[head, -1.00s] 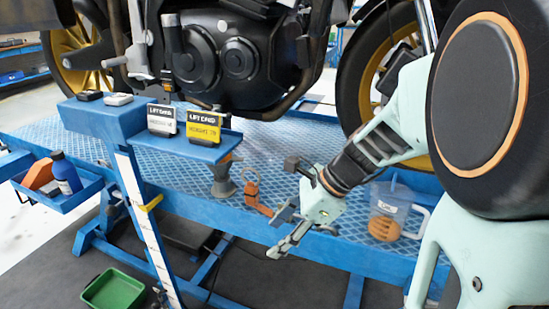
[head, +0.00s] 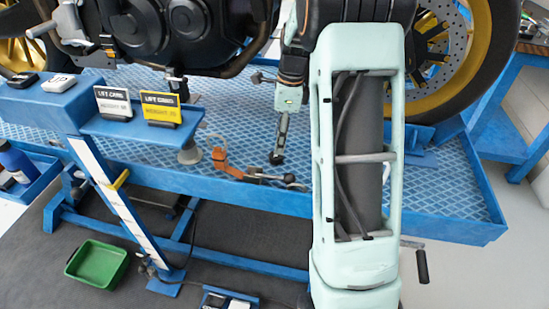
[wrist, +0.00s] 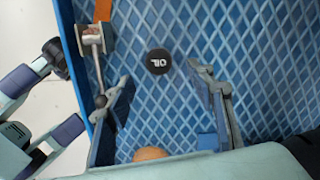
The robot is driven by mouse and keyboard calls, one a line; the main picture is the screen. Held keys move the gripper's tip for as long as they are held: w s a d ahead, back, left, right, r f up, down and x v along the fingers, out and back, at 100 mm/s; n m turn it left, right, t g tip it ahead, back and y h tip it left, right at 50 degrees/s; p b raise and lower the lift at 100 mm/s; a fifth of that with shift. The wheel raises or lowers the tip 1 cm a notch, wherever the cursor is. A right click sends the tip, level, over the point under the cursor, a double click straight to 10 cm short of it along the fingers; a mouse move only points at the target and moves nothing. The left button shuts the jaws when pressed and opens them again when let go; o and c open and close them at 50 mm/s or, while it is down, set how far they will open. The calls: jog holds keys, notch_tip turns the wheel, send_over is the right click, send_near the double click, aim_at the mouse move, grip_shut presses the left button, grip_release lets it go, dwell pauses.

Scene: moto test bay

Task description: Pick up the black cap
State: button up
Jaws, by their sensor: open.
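The black cap (wrist: 158,61) is a small round disc marked "OIL". In the wrist view it lies on the blue diamond-patterned platform (wrist: 265,60). My gripper (wrist: 158,74) is open, with one finger on each side of the space below the cap; nothing is between the fingers. The cap appears near the line between the fingertips, but I cannot tell the height gap. In the head view my gripper (head: 278,150) points down over the platform, and a dark spot at its tips cannot be told apart as cap or fingertip.
A metal clamp with an orange part (wrist: 95,38) lies left of the cap in the wrist view. A brown round thing (wrist: 150,153) shows at the bottom. In the head view, lift cards (head: 160,107) stand on a blue shelf, and the motorcycle wheel (head: 440,60) is behind my arm.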

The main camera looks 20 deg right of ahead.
aim_at(276, 158)
jog(key=f, duration=0.2)
jog(key=f+b, duration=0.1)
jog(key=f, duration=0.1)
jog(key=a+f, duration=0.1)
jog(key=f, duration=0.1)
jog(key=shift+w+b, duration=0.1)
jog(key=shift+b, duration=0.2)
jog(key=c, duration=1)
jog(key=shift+r, duration=0.1)
